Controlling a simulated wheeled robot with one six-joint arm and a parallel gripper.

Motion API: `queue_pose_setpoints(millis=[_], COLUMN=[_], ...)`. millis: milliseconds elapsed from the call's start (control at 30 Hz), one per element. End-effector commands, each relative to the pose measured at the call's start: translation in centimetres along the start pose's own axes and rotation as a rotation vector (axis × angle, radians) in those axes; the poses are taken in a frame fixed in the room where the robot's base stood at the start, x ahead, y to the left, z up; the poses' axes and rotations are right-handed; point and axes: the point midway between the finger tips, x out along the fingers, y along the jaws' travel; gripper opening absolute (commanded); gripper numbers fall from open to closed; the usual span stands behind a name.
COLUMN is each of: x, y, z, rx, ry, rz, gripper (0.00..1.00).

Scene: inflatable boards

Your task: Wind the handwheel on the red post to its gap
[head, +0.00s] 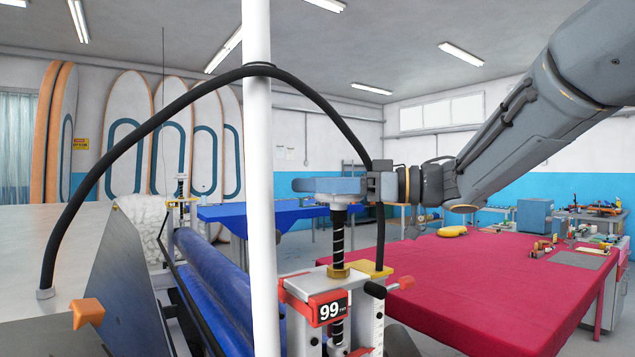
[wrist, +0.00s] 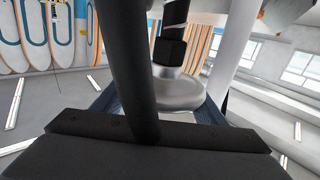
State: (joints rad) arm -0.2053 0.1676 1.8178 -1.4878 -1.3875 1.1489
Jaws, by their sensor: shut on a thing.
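A blue roller (head: 215,275) lies left of the post, beside a dark slanted plate (head: 140,280) with an orange knob (head: 88,311). A table with a red cover (head: 490,290) stands to the right, with a yellow item (head: 452,231) on it. A blue-covered table (head: 225,213) is behind.

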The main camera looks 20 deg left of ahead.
Motion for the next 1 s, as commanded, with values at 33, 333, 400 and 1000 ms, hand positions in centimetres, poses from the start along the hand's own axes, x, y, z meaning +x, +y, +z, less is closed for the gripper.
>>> queue_pose_setpoints(millis=[33,333,400,1000], x=[0.0,-0.1,-0.2,-0.3], y=[-0.1,1.0,1.2,1.5], z=[-0.3,-0.3,-0.4,-0.2], rx=[0.002,-0.001,-0.002,-0.002], ry=[-0.001,0.001,0.002,0.002], rz=[0.045,0.320,0.358,0.398], gripper=[0.43,0.43,0.43,0.84])
